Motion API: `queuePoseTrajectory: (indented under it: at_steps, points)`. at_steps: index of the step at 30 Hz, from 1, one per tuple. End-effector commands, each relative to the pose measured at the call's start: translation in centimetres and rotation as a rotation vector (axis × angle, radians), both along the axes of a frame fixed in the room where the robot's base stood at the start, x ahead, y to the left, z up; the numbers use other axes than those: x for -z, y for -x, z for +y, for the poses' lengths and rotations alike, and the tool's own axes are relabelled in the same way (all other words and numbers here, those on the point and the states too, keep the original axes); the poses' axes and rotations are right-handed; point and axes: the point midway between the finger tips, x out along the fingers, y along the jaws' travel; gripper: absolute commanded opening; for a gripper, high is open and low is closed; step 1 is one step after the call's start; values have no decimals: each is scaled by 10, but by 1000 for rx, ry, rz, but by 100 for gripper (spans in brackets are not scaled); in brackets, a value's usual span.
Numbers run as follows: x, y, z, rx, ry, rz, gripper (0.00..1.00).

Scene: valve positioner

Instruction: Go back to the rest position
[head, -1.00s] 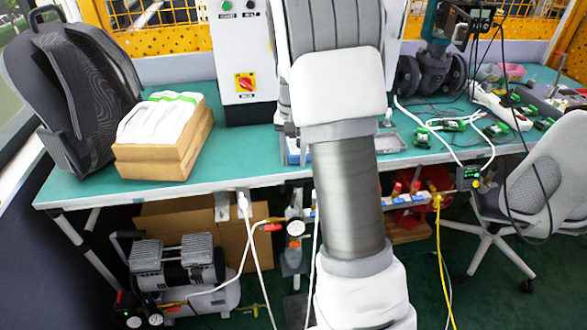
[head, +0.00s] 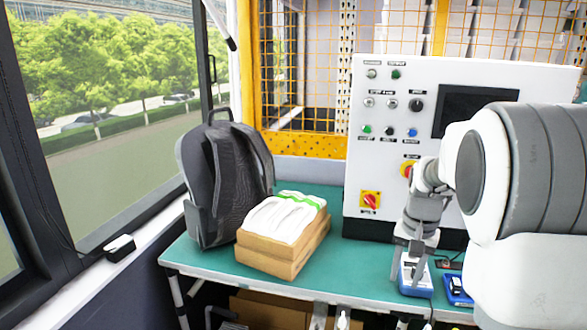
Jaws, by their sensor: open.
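My arm reaches in from the right in the head view. My gripper (head: 413,262) points down in front of the white control cabinet, over the right part of the green table. Its fingers look apart. A blue and white device (head: 416,284) lies directly below and behind the fingertips. I cannot tell whether the fingers touch it. A second blue device (head: 457,289) lies just to its right, partly cut off by my arm.
The white control cabinet (head: 366,150), with buttons, a red-yellow switch and a dark screen, stands close behind my gripper. A cardboard box (head: 280,256) with white packets and a dark backpack (head: 222,180) are on the green table (head: 345,268) to the left. Windows are far left.

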Motion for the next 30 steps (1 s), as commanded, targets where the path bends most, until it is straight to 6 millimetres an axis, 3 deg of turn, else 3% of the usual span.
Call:
queuePoseTrajectory:
  at_steps: [1,3,9,15,22,30]
  points:
    - [-27,10,10,-29,0,-29,42]
    - [-50,24,22,-68,1,-61,42]
    - [-106,69,54,-182,14,-149,42]
    - [-148,118,81,-296,43,-236,42]
    - [-178,174,105,-427,95,-330,42]
    - [-186,217,118,-528,152,-404,42]
